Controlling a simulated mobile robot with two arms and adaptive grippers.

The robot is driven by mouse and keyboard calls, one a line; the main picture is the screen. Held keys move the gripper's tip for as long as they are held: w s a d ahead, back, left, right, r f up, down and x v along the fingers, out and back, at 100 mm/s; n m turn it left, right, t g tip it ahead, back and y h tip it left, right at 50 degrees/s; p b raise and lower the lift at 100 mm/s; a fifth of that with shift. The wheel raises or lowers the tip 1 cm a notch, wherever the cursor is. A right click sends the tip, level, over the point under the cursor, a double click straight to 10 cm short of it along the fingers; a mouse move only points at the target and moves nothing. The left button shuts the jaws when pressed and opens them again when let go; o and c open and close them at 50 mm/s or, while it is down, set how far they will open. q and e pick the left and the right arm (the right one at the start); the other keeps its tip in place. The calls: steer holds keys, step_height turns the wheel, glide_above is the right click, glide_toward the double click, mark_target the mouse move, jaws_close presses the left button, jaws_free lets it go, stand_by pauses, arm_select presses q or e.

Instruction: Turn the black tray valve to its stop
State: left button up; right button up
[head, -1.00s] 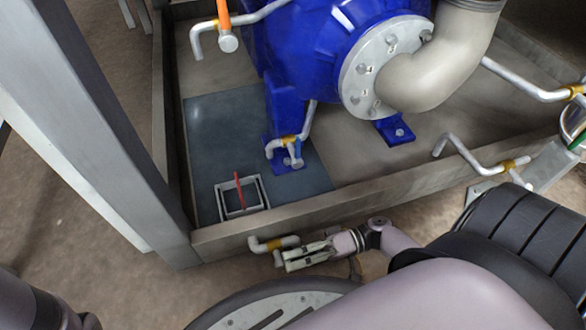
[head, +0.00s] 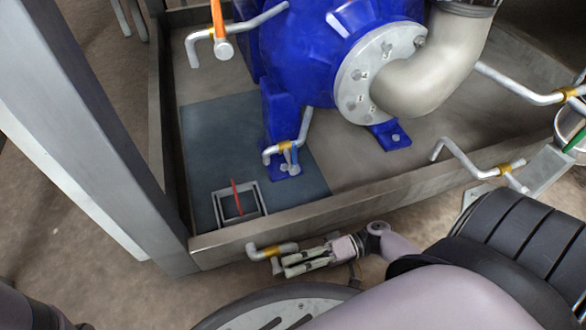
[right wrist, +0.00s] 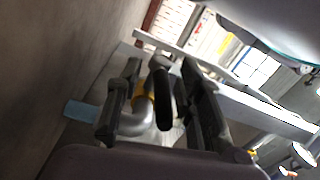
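The tray valve sits on a bent silver pipe (head: 262,249) with a yellow collar (head: 276,249), outside the front wall of the metal tray. In the right wrist view its dark, rounded handle (right wrist: 161,93) stands beside the yellow collar (right wrist: 143,104), with the silver elbow (right wrist: 136,124) below. My right gripper (head: 280,266) is at the valve, below the tray rim. In the right wrist view its fingers (right wrist: 160,108) are apart, one on each side of the handle, with gaps showing. In the head view the handle is hard to make out. My left gripper is out of view.
The tray's front wall (head: 330,212) runs just behind my right gripper. A blue pump (head: 318,60) stands in the tray. A red lever (head: 237,196) is in a small square frame. A grey post (head: 85,130) rises at the left. Other bent pipes (head: 470,158) lie right.

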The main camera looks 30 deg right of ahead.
steer(key=v, duration=1.1)
steer(key=shift+d, duration=0.25)
stand_by(1.1)
